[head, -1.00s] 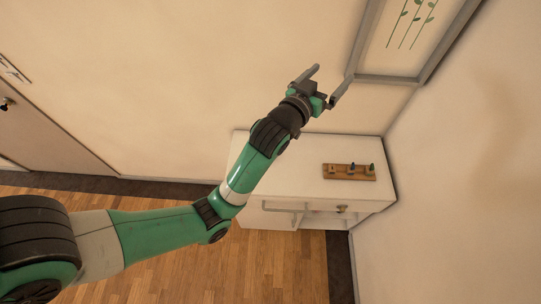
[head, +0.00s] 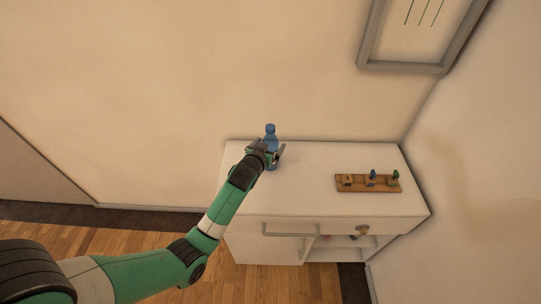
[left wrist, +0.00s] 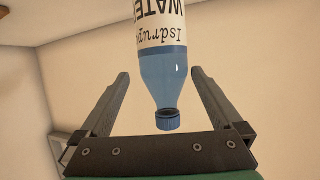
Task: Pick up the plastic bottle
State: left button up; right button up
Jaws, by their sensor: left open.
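A blue plastic bottle (head: 270,132) stands upright at the back left of the white cabinet top, its lower part partly behind my left gripper (head: 269,152). In the left wrist view the bottle (left wrist: 163,68) appears upside down, with a white label reading WATER and a blue cap. My left gripper (left wrist: 160,82) is open, with one finger on each side of the bottle. Gaps show between the bottle and both fingers in that view. My right gripper is not in view.
The white cabinet (head: 310,200) stands against the back wall near the right corner. A wooden board (head: 352,185) with small coloured pieces lies on its right side. A grey picture frame (head: 400,67) hangs above. The middle of the cabinet top is clear.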

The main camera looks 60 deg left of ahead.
pick_arm(q)
jog(key=shift+w+a+f, duration=0.3)
jog(key=shift+w+a, duration=0.15)
jog(key=b+x, duration=0.3)
jog(key=x, duration=0.2)
jog(key=shift+s+a, duration=0.15)
jog(key=shift+a, duration=0.05)
jog(key=c, duration=1.3)
